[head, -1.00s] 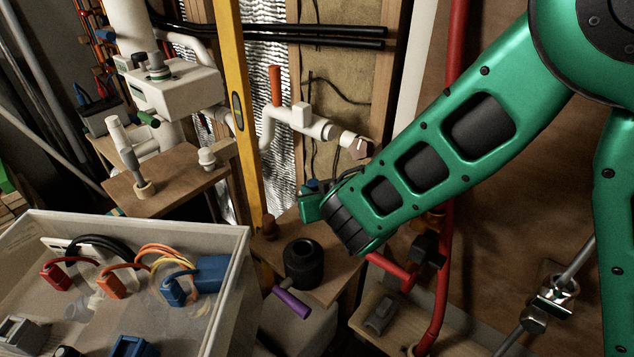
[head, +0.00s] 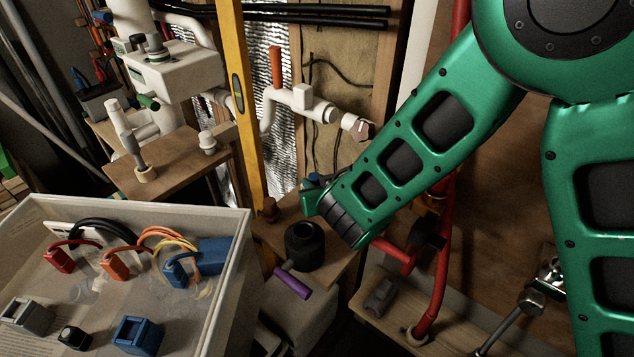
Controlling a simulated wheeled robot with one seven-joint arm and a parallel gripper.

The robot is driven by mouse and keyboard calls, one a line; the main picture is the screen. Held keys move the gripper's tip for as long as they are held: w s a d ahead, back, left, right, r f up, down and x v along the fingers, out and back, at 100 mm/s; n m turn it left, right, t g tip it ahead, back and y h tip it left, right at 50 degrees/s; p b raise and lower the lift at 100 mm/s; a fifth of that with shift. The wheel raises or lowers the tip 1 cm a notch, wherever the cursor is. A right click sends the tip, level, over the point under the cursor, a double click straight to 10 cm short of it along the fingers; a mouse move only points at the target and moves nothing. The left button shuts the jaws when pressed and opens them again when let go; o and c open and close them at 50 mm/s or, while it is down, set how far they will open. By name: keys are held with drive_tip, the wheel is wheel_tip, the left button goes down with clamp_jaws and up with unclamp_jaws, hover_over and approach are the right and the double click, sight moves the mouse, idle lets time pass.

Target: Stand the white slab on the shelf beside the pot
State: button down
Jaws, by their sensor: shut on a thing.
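A dark round pot (head: 303,246) stands upright on a small brown wooden shelf (head: 328,268) near the middle of the head view. A purple handle-like rod (head: 292,284) shows at the shelf's front edge. My green arm comes in from the upper right, and its dark ribbed wrist end is just right of and above the pot. My gripper is hidden behind this arm, so neither its fingers nor anything in them shows. I cannot make out the white slab for certain.
A pale bin (head: 243,240) with coloured plugs and cables fills the lower left. A yellow level (head: 237,95) stands upright behind the shelf. White pipes (head: 300,98) run behind it, and a red pipe (head: 441,275) rises at its right. Another wooden shelf (head: 178,180) is at left.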

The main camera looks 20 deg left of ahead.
drive_tip(key=shift+f, duration=0.45)
drive_tip(key=c, duration=1.4)
unclamp_jaws()
drive_tip(key=v, duration=1)
drive_tip(key=shift+s+d+r, duration=0.2)
